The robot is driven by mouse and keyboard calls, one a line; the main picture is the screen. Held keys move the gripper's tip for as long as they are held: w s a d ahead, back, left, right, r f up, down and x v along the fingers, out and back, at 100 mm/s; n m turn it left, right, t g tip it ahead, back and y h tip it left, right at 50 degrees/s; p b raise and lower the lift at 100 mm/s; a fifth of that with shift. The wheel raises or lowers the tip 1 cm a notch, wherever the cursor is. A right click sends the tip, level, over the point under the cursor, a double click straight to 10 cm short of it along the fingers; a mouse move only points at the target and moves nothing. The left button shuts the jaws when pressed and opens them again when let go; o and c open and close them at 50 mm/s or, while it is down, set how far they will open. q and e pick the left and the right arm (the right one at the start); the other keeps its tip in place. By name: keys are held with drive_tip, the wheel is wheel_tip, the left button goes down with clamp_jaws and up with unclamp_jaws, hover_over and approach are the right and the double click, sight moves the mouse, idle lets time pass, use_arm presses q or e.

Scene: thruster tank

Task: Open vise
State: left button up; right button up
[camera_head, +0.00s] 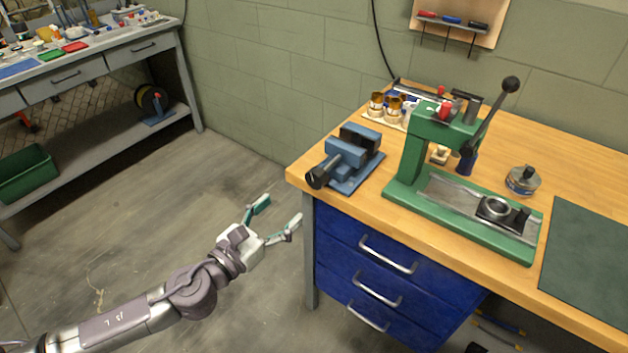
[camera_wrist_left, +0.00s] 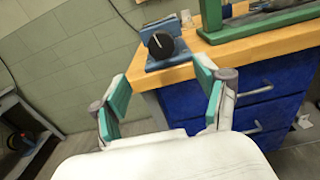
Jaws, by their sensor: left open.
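A blue vise (camera_head: 348,160) with a black round handle knob (camera_head: 317,178) sits on the left front corner of the wooden workbench (camera_head: 440,245). It also shows in the left wrist view (camera_wrist_left: 163,45), with the knob facing the camera. I cannot tell how far its jaws are apart. My left gripper (camera_head: 280,213) is open and empty, in front of and below the bench corner, apart from the vise. In the left wrist view its two green-padded fingers (camera_wrist_left: 162,92) stand spread below the vise. My right gripper is not in view.
A green arbor press (camera_head: 425,150) with a long black lever stands to the right of the vise. Blue drawers (camera_head: 370,265) with metal handles are under the bench top near the left gripper. A second bench (camera_head: 85,75) stands far left. The floor between is clear.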

sight(313, 182)
use_arm(q)
drive_tip(key=x, duration=1.1)
drive_tip(key=shift+w+d+p, duration=0.2)
drive_tip(key=shift+d+p, duration=0.05)
drive_tip(key=shift+p, duration=0.15)
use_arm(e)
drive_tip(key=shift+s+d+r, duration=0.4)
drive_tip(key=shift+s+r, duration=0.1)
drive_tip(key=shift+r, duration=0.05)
use_arm(q)
drive_tip(key=shift+c, duration=0.2)
drive_tip(key=c, duration=1.1)
drive_tip(key=shift+n, duration=0.3)
drive_tip(key=shift+c, duration=0.2)
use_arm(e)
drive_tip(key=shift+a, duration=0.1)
